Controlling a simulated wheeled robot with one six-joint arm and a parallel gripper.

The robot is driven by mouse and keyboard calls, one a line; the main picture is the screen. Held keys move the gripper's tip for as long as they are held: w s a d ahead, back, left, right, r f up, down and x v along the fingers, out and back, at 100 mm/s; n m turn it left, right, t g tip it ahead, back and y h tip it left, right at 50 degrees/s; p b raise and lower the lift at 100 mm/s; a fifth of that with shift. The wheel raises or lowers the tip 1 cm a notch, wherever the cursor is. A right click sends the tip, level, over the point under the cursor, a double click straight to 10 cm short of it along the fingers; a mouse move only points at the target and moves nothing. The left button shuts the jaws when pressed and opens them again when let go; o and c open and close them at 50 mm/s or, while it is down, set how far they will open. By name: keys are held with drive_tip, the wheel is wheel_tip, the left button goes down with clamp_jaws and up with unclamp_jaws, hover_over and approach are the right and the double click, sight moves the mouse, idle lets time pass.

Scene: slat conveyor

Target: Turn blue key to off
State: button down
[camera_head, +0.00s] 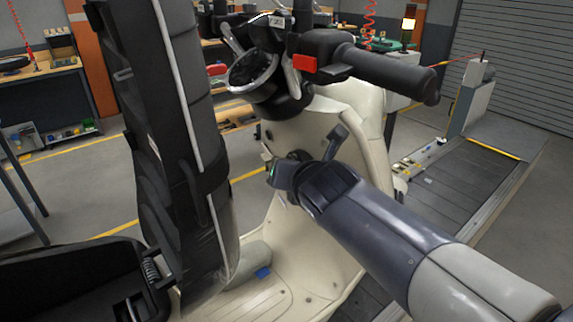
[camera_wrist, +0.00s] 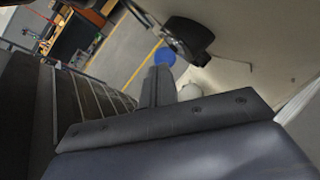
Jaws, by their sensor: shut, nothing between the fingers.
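A cream scooter (camera_head: 340,125) stands in front of me, and my arm reaches to its inner front panel. My gripper (camera_head: 278,175) is shut and empty close to that panel, below the handlebar. In the wrist view my gripper's fingers (camera_wrist: 157,86) are together. A round blue thing (camera_wrist: 164,56), perhaps the head of the blue key, shows just beyond the fingertips; I cannot tell whether they touch. A black part (camera_wrist: 188,38) sits beside it near the cream panel. In the head view I cannot make out the key at the panel; my gripper may hide it.
The black handlebar grip (camera_head: 395,75) with a red switch (camera_head: 303,64) is above my arm. A tall black padded seat part (camera_head: 165,130) stands at the left. A small blue patch (camera_head: 262,272) shows on the footboard. The slat conveyor (camera_head: 465,185) runs at the right.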

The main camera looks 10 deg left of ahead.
drive_tip(key=shift+p+v, duration=0.8)
drive_tip(key=shift+v, duration=1)
drive_tip(key=shift+w+r, duration=0.1)
drive_tip(key=shift+w, duration=0.05)
drive_tip(key=b+x, duration=0.3)
drive_tip(key=x, duration=0.3)
drive_tip(key=shift+a+f, duration=0.2)
drive_tip(key=shift+f, duration=0.1)
